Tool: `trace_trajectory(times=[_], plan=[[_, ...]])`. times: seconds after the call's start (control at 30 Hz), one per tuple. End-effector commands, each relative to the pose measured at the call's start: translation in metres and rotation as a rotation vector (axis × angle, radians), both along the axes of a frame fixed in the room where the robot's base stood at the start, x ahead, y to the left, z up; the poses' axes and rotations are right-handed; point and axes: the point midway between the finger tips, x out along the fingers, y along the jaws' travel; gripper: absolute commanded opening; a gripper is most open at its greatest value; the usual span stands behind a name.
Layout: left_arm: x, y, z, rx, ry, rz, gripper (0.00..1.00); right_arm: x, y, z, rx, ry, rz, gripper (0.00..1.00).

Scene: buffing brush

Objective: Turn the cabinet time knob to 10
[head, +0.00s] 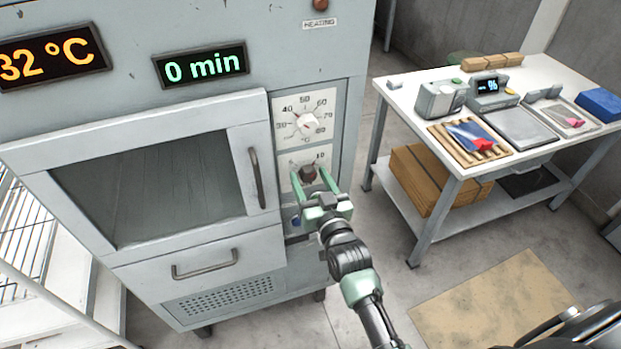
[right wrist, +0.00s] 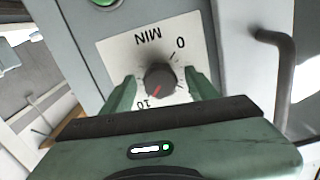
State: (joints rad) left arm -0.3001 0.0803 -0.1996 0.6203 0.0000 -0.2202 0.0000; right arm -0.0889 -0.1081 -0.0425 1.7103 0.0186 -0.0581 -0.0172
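The time knob (head: 308,173) is a dark round knob on the lower white dial plate of the grey cabinet (head: 225,255). The green time display (head: 201,66) reads 0 min. My right gripper (head: 310,178) is open at the dial. Its green fingers stand on either side of the knob, and in the right wrist view (right wrist: 161,91) gaps show between them and the knob. My left gripper is out of view.
A temperature knob (head: 306,123) sits just above the time dial. The cabinet door handle (head: 256,178) stands out left of the dials. A white table (head: 400,95) with several items is on the right, with bare floor between it and the cabinet.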

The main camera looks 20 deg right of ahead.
Motion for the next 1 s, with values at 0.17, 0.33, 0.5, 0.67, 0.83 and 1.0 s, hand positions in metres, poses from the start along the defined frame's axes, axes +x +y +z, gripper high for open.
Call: trace_trajectory(times=[0.17, 0.33, 0.5, 0.67, 0.83, 1.0], plan=[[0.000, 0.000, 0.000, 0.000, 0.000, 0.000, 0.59, 0.000, 0.000, 0.001, -0.001, -0.002, 0.000, 0.59], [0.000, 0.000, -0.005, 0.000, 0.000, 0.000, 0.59, -0.015, -0.001, -0.002, -0.001, -0.001, 0.000, 0.59], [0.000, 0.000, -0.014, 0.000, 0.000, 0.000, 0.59, -0.045, -0.002, -0.003, 0.000, 0.000, 0.000, 0.59], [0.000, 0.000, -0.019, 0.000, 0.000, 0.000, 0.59, -0.068, -0.003, -0.002, -0.001, 0.000, 0.000, 0.59], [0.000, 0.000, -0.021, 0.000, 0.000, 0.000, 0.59, -0.078, -0.003, 0.000, -0.001, -0.001, 0.000, 0.59], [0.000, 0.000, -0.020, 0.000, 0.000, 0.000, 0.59, -0.078, -0.003, 0.001, -0.001, -0.001, 0.000, 0.59]])
